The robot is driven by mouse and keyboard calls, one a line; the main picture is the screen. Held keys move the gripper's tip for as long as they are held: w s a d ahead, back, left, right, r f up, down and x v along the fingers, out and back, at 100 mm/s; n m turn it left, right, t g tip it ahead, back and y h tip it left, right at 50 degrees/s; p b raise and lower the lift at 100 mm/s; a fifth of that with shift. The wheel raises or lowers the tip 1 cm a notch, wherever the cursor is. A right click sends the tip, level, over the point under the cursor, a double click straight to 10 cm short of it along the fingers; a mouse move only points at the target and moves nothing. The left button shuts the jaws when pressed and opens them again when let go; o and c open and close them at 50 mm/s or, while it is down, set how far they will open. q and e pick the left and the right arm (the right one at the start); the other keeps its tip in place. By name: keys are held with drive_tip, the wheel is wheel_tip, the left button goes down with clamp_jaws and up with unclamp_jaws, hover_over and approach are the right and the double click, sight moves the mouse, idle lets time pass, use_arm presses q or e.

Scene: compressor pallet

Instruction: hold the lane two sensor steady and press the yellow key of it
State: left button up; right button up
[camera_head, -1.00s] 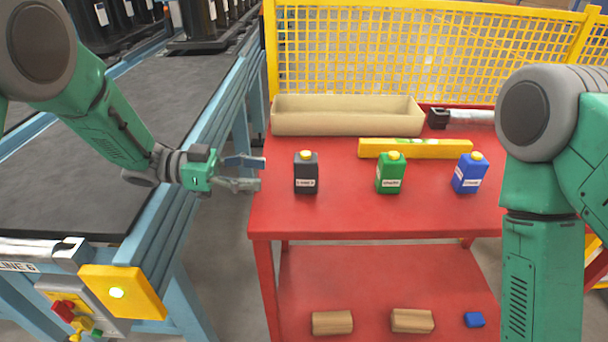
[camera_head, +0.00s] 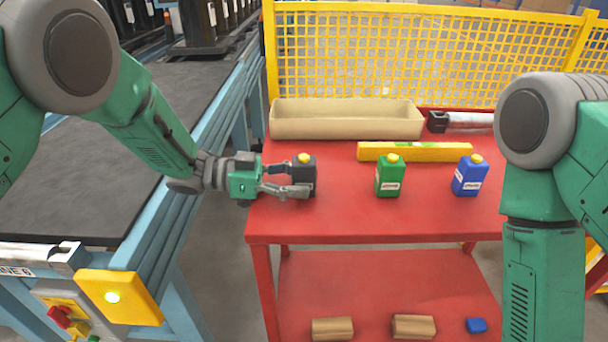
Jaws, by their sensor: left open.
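Three small box-shaped sensors with yellow keys on top stand upright in a row on the red table (camera_head: 375,228): a black one (camera_head: 308,172), a green one (camera_head: 389,178) and a blue one (camera_head: 468,178). The labels are too small to read, so I cannot tell which is lane two. My left gripper (camera_head: 287,180) is open, with its fingers reaching to the black sensor and partly covering its left and front. I cannot tell whether they touch it. The black sensor's yellow key (camera_head: 304,158) shows above the fingers. My right gripper is out of view.
A yellow bar (camera_head: 415,151) lies behind the sensors, with a tan tray (camera_head: 346,121) and yellow mesh fence (camera_head: 400,60) further back. A dark-ended cylinder (camera_head: 460,121) lies at back right. The conveyor (camera_head: 90,170) is at left. The table's front is clear.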

use_arm(q)
drive_tip(key=c, duration=0.7)
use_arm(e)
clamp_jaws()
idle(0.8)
